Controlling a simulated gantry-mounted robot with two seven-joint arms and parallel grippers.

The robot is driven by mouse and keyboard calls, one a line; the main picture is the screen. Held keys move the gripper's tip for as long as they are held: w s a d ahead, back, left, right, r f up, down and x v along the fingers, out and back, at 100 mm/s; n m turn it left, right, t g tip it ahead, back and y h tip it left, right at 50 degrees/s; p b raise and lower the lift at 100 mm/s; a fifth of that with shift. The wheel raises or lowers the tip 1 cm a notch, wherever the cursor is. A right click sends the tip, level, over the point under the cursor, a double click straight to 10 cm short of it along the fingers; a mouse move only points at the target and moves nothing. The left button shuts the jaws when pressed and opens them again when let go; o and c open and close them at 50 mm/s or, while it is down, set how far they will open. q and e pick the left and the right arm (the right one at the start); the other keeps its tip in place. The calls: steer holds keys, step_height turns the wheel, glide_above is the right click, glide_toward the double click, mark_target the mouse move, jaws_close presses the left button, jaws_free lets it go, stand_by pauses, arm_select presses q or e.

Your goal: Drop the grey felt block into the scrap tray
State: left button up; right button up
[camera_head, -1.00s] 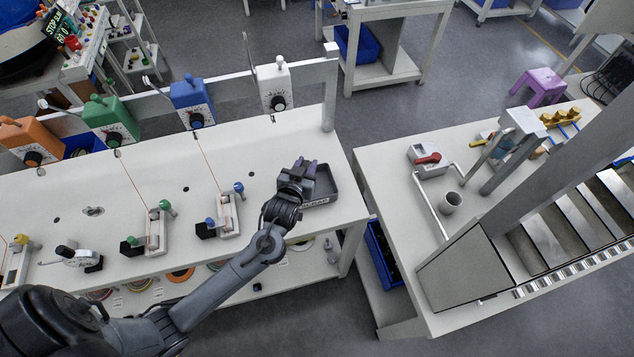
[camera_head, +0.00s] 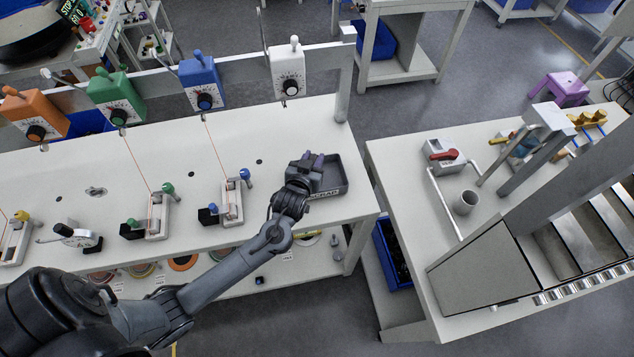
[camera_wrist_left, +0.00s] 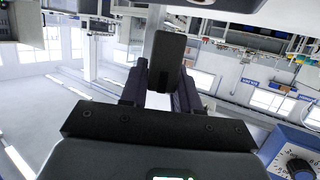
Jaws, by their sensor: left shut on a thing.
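My left gripper (camera_head: 312,162) is over the left part of the dark scrap tray (camera_head: 343,184), whose front wall carries a white SCRAP label. In the left wrist view, my left gripper (camera_wrist_left: 162,92) is shut on the dark grey felt block (camera_wrist_left: 167,58), which stands up between the two fingers. In the head view I cannot make out the block apart from the dark fingers. The gripper hides part of the tray, and the visible right part of the tray is empty. My right gripper is not in view.
The tray sits near the right end of the white bench (camera_head: 268,125). Small clamp fixtures (camera_head: 232,205) stand to its left. A rail with orange, green, blue and white dial boxes (camera_head: 288,72) runs behind. A gap separates the bench from the right-hand table (camera_head: 405,165).

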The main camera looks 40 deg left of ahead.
arm_select(q)
steer(key=shift+f, duration=0.1)
steer(key=o, duration=1.1)
steer(key=v, duration=1)
steer(key=shift+s+d, duration=0.2)
steer(key=shift+s, duration=0.1)
